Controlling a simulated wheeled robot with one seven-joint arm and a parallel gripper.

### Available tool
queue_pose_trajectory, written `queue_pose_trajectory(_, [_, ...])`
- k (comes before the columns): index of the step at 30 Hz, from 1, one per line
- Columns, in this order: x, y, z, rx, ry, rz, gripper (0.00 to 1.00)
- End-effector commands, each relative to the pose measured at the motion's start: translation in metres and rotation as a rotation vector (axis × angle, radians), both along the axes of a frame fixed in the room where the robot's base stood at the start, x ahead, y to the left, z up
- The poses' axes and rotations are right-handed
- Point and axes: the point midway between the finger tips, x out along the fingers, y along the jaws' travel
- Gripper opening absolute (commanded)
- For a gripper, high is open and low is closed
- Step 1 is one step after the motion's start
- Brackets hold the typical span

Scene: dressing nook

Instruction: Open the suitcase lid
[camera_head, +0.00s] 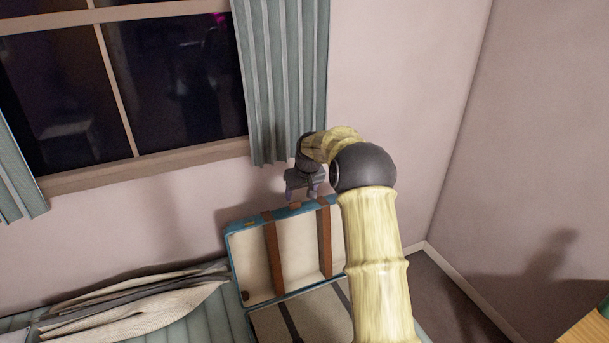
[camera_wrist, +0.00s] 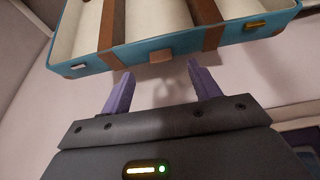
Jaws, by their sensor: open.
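The suitcase stands open on a striped bench. Its blue lid (camera_head: 300,245) is raised, showing a cream lining and brown straps, and leans back near the wall. The suitcase base (camera_head: 300,315) lies below it, partly hidden by my arm. In the wrist view the lid's blue rim (camera_wrist: 185,47) crosses the top, with a small latch at its middle. My gripper (camera_head: 304,197) is just above the lid's top edge. In the wrist view my gripper (camera_wrist: 160,82) has its two purple fingers apart, with nothing between them, close to the rim but seemingly not touching it.
A folded cream and grey cloth (camera_head: 140,310) lies on the striped bench (camera_head: 215,322) left of the suitcase. A curtain (camera_head: 285,80) and window are behind. A wooden surface (camera_head: 590,330) is at the lower right corner. Bare floor shows right of my arm.

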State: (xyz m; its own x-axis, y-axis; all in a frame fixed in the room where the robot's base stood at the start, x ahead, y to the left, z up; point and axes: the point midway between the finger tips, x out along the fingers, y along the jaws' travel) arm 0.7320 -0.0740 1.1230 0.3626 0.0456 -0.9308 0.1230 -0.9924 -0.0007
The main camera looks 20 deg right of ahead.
Motion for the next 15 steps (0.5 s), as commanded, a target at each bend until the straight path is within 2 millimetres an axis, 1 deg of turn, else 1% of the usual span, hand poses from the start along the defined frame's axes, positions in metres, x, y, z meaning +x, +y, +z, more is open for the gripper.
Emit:
queue_pose_trajectory(1, [-0.004, -0.001, 0.009, 0.0, -0.004, 0.0, 0.62])
queue_pose_trajectory(9, [-0.023, -0.002, 0.06, 0.0, -0.004, 0.001, 0.62])
queue_pose_trajectory(12, [-0.029, -0.003, 0.076, 0.0, -0.003, 0.002, 0.62])
queue_pose_trajectory(15, [-0.034, -0.003, 0.087, 0.0, -0.002, 0.002, 0.62])
